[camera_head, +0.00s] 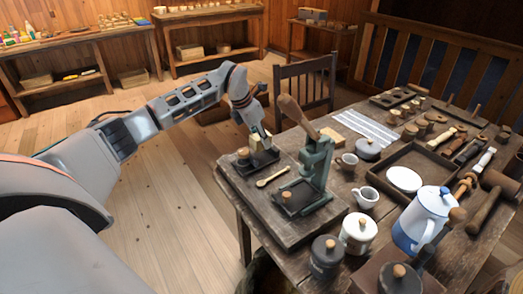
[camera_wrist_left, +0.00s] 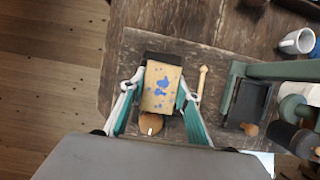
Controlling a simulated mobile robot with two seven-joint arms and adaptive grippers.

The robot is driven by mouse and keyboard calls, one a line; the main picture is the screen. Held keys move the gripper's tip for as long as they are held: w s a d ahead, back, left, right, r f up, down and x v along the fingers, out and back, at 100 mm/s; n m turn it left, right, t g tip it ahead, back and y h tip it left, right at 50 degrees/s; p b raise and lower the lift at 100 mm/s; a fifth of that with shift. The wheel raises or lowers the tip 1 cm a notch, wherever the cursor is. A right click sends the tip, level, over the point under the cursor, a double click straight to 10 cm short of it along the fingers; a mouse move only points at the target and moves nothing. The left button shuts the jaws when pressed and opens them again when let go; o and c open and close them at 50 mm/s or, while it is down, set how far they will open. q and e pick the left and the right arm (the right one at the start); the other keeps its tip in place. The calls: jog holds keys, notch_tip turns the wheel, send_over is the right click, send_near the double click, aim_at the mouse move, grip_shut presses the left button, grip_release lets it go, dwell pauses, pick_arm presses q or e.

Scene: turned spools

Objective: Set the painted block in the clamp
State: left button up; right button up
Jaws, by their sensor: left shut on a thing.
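My left gripper (camera_head: 261,138) is shut on the painted block (camera_wrist_left: 161,88), a pale wooden block with blue paint marks seen from above in the left wrist view. The fingers (camera_wrist_left: 157,101) grip its two sides. The block is over or in a dark fixture (camera_head: 262,163) with a round wooden knob (camera_head: 243,153), which looks like the clamp. The fixture's dark end (camera_wrist_left: 163,57) and knob (camera_wrist_left: 151,123) show beyond the block. Whether the block touches the fixture is hidden. My right gripper is not in view.
A green lever press (camera_head: 318,160) stands just right of the fixture on the dark board (camera_head: 240,193). A wooden spoon (camera_head: 272,177) lies between them. Cups, lidded jars and a blue-white pot (camera_head: 425,215) crowd the table's right. A chair (camera_head: 305,85) stands behind.

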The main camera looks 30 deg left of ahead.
aim_at(261, 149)
pick_arm(q)
notch_tip(261, 149, down, 5)
jog(key=shift+r, duration=0.1)
dwell(0.3)
jog(key=o, duration=1.2)
jog(key=shift+o, duration=0.2)
